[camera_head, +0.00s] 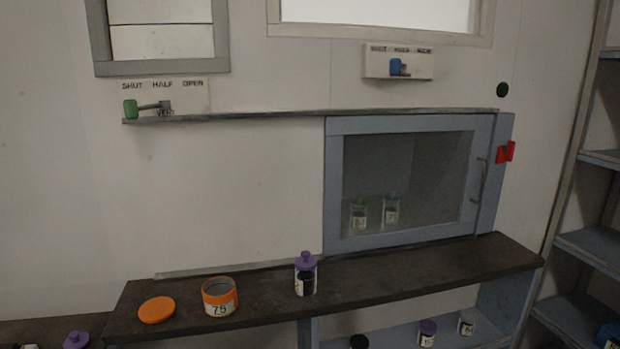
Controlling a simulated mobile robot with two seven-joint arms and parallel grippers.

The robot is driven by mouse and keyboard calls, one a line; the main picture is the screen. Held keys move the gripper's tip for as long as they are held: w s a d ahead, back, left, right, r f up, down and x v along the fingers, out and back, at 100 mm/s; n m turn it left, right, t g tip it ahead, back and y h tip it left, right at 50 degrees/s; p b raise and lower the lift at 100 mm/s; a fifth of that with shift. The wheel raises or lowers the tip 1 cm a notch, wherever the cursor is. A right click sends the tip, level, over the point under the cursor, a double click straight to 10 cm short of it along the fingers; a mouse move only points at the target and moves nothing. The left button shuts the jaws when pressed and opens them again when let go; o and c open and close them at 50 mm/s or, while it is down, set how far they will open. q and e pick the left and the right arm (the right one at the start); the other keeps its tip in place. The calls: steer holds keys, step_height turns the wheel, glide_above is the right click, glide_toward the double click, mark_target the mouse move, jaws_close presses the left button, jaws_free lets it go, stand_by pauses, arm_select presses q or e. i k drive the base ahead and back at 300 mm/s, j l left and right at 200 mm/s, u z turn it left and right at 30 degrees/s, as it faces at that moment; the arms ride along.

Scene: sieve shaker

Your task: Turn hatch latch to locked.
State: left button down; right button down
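The hatch (335,185) is a blue-grey framed door with a glass pane, set in the wall right of centre, and it appears closed. A vertical handle (480,182) is on its right side. A red latch (510,151) sits at the right edge of the frame, with two red parts side by side. I cannot tell its exact setting at this size. A dark green round disc (502,90) is on the wall above the latch. Neither of my grippers is in view.
A dark shelf (400,278) runs below the hatch, holding an orange lid (157,309), an orange-banded container (220,296) and a purple-capped jar (305,275). Two green-capped jars (359,215) show behind the glass. Shelving (585,245) stands at right.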

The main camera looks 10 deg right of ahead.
mark_target(507, 150)
steer(key=z, duration=1.45)
steer(key=i+l, duration=0.15)
steer(key=i, duration=0.15)
